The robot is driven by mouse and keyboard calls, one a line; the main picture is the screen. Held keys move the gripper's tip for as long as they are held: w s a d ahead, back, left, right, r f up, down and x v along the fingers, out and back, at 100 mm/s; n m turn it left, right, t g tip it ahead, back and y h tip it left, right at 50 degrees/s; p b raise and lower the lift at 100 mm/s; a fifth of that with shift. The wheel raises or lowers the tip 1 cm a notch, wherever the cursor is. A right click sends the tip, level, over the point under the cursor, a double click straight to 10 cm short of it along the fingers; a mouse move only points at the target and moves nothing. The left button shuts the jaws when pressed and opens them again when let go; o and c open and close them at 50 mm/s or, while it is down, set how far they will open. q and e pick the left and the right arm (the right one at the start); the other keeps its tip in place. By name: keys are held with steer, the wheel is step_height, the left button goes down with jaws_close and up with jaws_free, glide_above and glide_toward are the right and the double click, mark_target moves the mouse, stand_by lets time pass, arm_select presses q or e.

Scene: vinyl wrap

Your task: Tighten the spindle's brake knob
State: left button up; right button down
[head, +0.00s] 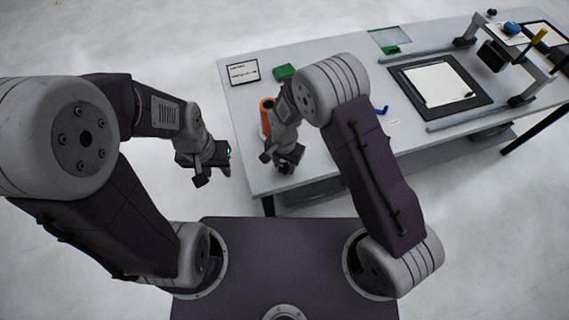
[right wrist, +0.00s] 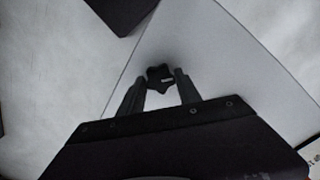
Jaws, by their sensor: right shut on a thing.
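The brake knob (right wrist: 160,77) is a small dark, lobed knob with a pale mark on its face. In the right wrist view it sits between the fingertips of my right gripper (right wrist: 158,85), which is shut on it. In the head view my right gripper (head: 276,163) is at the table's near left edge, just below an orange roll (head: 266,112) that is partly hidden by my right arm. The spindle itself is mostly hidden there. My left gripper (head: 211,175) hangs left of the table, its fingers apart and nothing visible between them.
The grey table (head: 330,160) holds a framed card (head: 243,72), a green block (head: 284,72), a small blue item (head: 381,110) and a black-bordered mat with a white sheet (head: 436,84). A rail-mounted machine (head: 492,55) stands at the right. Open floor lies left of the table.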

mark_target(284, 167)
steer(key=m, duration=0.4)
steer(key=shift+m, duration=0.3)
steer(key=m, duration=0.4)
steer(key=shift+r, duration=0.1)
steer(key=shift+w+a+m, duration=0.1)
steer(key=shift+m, duration=0.2)
steer(key=c, duration=0.8)
jaws_free()
steer(key=shift+c, duration=0.2)
step_height(284, 167, up, 9)
steer(key=b, duration=0.1)
